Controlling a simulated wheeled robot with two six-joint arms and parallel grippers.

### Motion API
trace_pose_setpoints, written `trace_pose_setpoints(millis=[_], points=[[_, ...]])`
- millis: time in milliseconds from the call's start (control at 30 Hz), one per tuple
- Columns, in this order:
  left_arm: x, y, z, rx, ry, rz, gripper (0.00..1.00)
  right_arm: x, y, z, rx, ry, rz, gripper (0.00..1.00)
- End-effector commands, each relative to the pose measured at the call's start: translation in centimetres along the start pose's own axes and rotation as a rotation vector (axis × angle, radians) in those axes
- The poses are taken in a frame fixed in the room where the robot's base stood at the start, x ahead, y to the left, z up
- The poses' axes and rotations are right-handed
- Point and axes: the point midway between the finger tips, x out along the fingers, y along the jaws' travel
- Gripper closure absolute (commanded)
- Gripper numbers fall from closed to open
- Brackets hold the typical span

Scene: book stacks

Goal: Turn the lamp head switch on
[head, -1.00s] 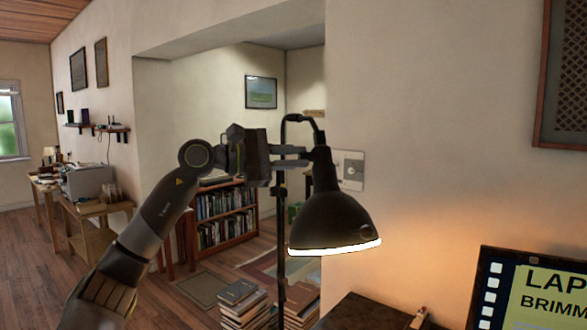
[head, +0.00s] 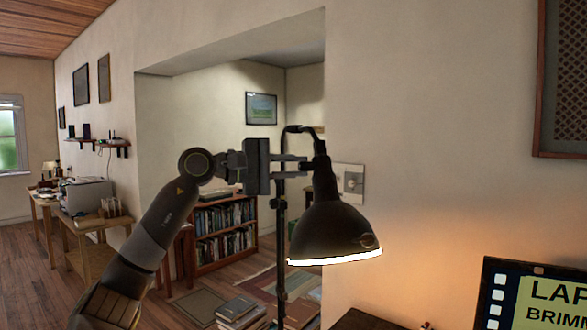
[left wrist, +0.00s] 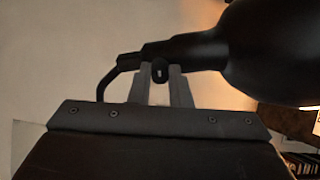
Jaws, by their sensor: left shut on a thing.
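The lamp head (head: 335,230) is a dark bell-shaped shade hanging from a black stand, with a bright white glow along its lower rim. My left gripper (head: 303,166) reaches in from the left at the narrow neck above the shade. In the left wrist view, the two grey fingers (left wrist: 160,84) are shut on the small dark switch knob (left wrist: 160,71) on the lamp's neck. The shade (left wrist: 280,45) fills the upper right of that view. In the head view the switch is too small to make out at the fingertips. My right gripper is not in view.
The lamp's thin stand pole (head: 281,245) rises just below my left gripper. A wall plate (head: 350,183) is on the wall behind the lamp. A screen (head: 530,295) stands at lower right, and stacked books (head: 240,310) lie on the floor beyond.

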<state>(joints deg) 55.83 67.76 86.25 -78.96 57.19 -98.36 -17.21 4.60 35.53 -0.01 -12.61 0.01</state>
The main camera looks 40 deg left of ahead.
Motion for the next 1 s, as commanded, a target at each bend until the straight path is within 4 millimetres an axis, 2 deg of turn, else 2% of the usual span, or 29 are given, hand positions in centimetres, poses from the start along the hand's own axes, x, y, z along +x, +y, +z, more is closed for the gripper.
trace_pose_setpoints(millis=[233,267,400,767,1000], points=[[0.0,0.2,0.0,0.002,0.001,0.005,1.0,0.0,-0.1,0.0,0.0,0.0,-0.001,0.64],[0.0,0.2,0.0,0.002,0.001,0.005,0.8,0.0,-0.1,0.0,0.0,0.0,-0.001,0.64],[0.0,0.2,0.0,0.001,0.001,0.004,0.62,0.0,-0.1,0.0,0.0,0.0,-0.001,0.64],[-0.3,0.0,0.0,0.0,0.001,0.001,0.61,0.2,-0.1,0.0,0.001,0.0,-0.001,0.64],[-3.1,-0.3,-0.1,0.003,0.006,-0.001,0.61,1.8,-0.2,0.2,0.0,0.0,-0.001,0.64]])
